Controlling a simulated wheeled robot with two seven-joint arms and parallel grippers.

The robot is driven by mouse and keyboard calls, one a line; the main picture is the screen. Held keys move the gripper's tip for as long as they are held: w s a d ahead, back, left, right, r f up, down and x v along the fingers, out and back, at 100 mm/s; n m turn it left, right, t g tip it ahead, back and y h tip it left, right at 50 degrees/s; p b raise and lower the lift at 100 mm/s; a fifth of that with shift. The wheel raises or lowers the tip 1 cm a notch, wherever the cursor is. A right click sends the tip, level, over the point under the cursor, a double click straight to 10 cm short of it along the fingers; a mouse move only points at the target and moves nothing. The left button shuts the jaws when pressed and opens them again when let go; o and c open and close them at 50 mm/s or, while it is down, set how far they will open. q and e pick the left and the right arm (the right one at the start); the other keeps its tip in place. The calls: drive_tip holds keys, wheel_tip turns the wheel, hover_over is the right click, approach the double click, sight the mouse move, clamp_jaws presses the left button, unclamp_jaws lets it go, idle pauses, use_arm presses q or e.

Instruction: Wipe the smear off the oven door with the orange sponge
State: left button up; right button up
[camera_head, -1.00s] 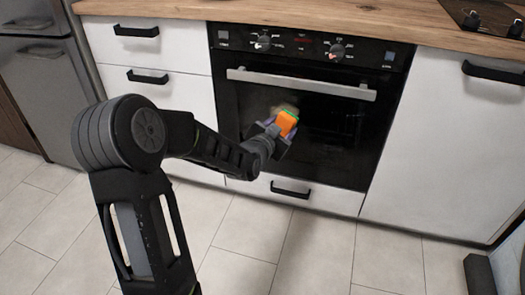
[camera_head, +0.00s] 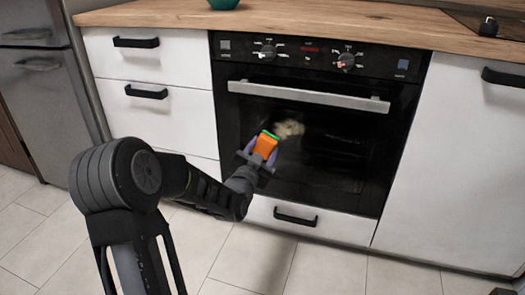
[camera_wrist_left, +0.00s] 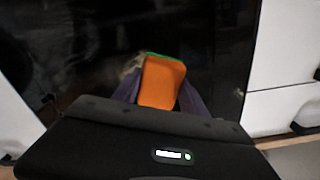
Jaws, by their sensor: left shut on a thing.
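The orange sponge (camera_head: 265,147) with a green layer is held in my left gripper (camera_head: 259,157), in front of the oven door (camera_head: 335,150). It also shows in the left wrist view (camera_wrist_left: 162,83), between the purple fingers of the left gripper (camera_wrist_left: 160,95). The pale beige smear (camera_head: 289,128) is on the dark door glass, just above and right of the sponge in the head view. Part of the smear (camera_wrist_left: 133,66) shows left of the sponge in the wrist view. I cannot tell whether the sponge touches the glass. My right gripper is not in view.
The oven's handle bar (camera_head: 308,96) runs across above the smear. White drawers (camera_head: 150,60) stand left and a white cabinet (camera_head: 460,160) right. A teal bowl (camera_head: 223,3) sits on the wooden worktop (camera_head: 300,22). The tiled floor in front is open.

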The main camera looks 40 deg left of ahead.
sight(306, 136)
use_arm(q)
drive_tip(key=shift+x, duration=2.7)
drive_tip(key=shift+x, duration=0.95)
drive_tip(key=shift+d, duration=0.1)
drive_tip(key=shift+w+d, duration=0.2)
drive_tip(key=shift+d, duration=0.6)
drive_tip(key=shift+w+d, duration=0.25)
drive_tip(key=shift+d, duration=0.55)
drive_tip(key=shift+w+d, duration=0.35)
drive_tip(key=shift+d, duration=0.45)
drive_tip(key=shift+w+d, duration=0.35)
drive_tip(key=shift+d, duration=0.5)
drive_tip(key=shift+w+d, duration=0.25)
drive_tip(key=shift+d, duration=0.6)
drive_tip(key=shift+w+d, duration=0.3)
drive_tip(key=shift+d, duration=0.6)
